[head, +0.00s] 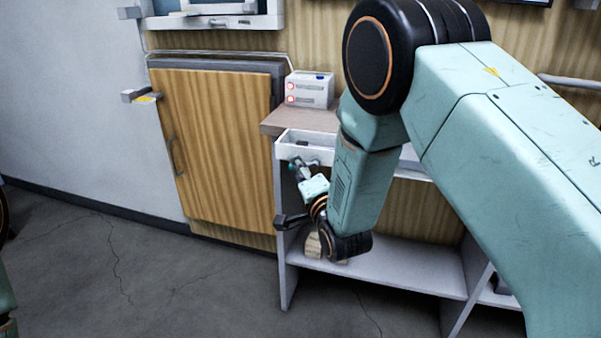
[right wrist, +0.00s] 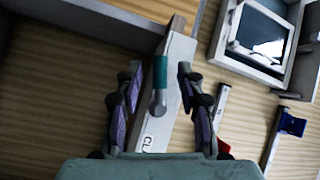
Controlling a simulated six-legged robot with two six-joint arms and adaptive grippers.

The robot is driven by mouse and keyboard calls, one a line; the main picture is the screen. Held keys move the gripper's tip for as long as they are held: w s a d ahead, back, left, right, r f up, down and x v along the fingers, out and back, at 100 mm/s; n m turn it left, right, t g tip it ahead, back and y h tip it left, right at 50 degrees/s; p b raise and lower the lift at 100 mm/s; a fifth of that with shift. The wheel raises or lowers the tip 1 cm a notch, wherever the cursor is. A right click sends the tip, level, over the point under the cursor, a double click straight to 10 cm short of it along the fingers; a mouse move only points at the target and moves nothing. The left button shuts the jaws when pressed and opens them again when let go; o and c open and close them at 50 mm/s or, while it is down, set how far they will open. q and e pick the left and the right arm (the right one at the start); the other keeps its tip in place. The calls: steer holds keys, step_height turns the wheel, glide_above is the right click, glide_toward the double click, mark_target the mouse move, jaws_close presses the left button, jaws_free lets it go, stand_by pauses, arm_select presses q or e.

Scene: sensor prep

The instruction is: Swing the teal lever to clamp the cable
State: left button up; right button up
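The teal lever (right wrist: 160,72) shows in the right wrist view as a teal sleeve on a grey metal arm. It lies against a narrow white panel (right wrist: 178,52) with a partly hidden label beginning "CL". My right gripper (right wrist: 159,75) is open, with one finger on each side of the lever and visible gaps to both. In the head view my right gripper (head: 303,164) is small, just in front of the white drawer-like box (head: 292,150) under the bench top. The lever is too small to make out there. I cannot pick out the cable. My left gripper is not in view.
A white box with red-ringed buttons (head: 309,92) stands on the bench top (head: 285,121). A wooden cabinet door (head: 222,140) is to the left, and a low white shelf (head: 400,270) is below. The right wrist view also shows a white-framed screen (right wrist: 262,35) and a blue part (right wrist: 292,123).

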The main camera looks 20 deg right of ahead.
steer(key=shift+c, duration=0.3)
jaws_close()
steer(key=shift+a+r+m+t, duration=0.1)
steer(key=shift+r+m+t, duration=0.15)
steer(key=shift+m+t, duration=0.35)
steer(key=shift+a+r+m+t, duration=0.15)
steer(key=shift+m+t, duration=0.25)
steer(key=shift+m, duration=0.4)
steer(key=shift+d, duration=0.1)
steer(key=shift+o, duration=0.3)
jaws_free()
